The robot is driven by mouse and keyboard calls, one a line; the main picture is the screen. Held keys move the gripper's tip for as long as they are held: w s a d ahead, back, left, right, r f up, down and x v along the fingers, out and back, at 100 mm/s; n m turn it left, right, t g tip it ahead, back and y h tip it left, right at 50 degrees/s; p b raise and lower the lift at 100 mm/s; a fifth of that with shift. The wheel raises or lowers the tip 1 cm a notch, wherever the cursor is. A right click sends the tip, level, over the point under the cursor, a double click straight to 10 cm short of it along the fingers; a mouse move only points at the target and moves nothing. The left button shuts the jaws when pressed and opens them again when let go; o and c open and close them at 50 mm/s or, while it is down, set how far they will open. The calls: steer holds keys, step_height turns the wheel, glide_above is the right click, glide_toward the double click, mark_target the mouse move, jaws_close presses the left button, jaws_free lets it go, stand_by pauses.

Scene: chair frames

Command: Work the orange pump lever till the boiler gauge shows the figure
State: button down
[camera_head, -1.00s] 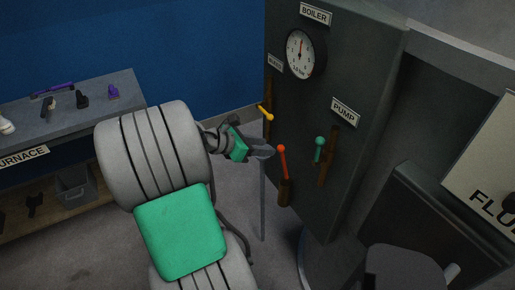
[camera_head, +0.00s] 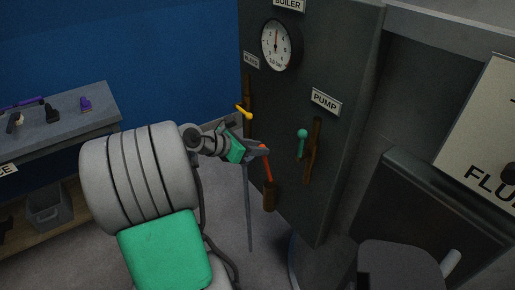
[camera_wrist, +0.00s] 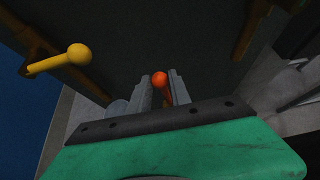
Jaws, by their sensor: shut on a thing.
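The orange lever (camera_head: 268,167) stands up from a brown slot at the lower left of the dark boiler panel. My gripper (camera_head: 262,149) is at its top end and shut on it. In the wrist view the orange knob (camera_wrist: 160,79) sits between the two fingers of my gripper (camera_wrist: 162,88). The round white boiler gauge (camera_head: 276,45) is high on the panel; its needle points about straight up, and its figures are too small to read. A PUMP label (camera_head: 325,101) is on the panel to the right, above a green-knobbed lever (camera_head: 302,136).
A yellow-knobbed lever (camera_head: 245,112) sticks out at the panel's left edge, close above my gripper; it also shows in the wrist view (camera_wrist: 78,54). A grey bench (camera_head: 95,105) with small tools stands at the left. A sign reading FLU (camera_head: 470,150) is at the right.

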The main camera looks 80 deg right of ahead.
steer(key=w+a+f+p, duration=0.2)
steer(key=w+a+f, duration=0.1)
steer(key=w+a, duration=0.1)
steer(key=shift+a, duration=0.25)
steer(key=shift+w+a, duration=0.1)
step_height(320, 180, down, 3)
steer(key=w+a, duration=0.2)
steer(key=s+d+r+p, duration=0.3)
steer(key=d+r+p, duration=0.1)
steer(key=p, duration=0.3)
steer(key=shift+s+r, duration=0.25)
steer(key=shift+s, duration=0.05)
steer(key=shift+p, duration=0.35)
